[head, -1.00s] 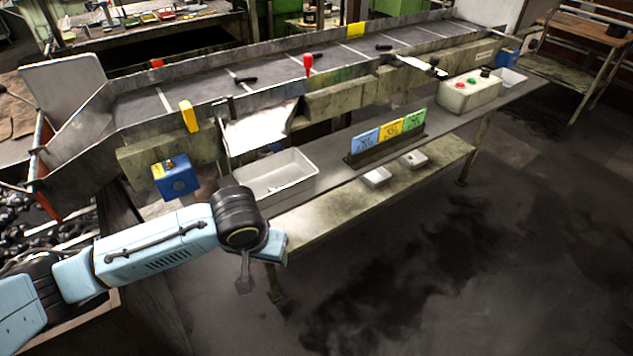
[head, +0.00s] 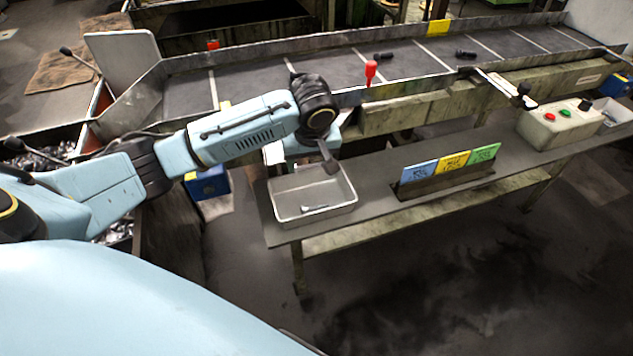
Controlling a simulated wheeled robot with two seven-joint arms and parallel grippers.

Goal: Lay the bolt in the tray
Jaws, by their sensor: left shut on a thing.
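My left gripper (head: 323,147) is above the back right part of the pale tray (head: 318,217) on the bench. It is shut on a dark grey bolt (head: 331,164), whose end points down over the tray. The jaws are small and partly hidden by my wrist. I cannot tell whether the bolt touches the tray. A small light metal piece (head: 316,208) lies on the tray floor. My right gripper is not in view.
Dark bolts (head: 384,56) lie on the conveyor (head: 430,62) behind. A red knob (head: 371,70) stands at its near edge. Blue, yellow and green cards (head: 452,164) stand right of the tray. A button box (head: 560,122) is farther right, with clear bench between.

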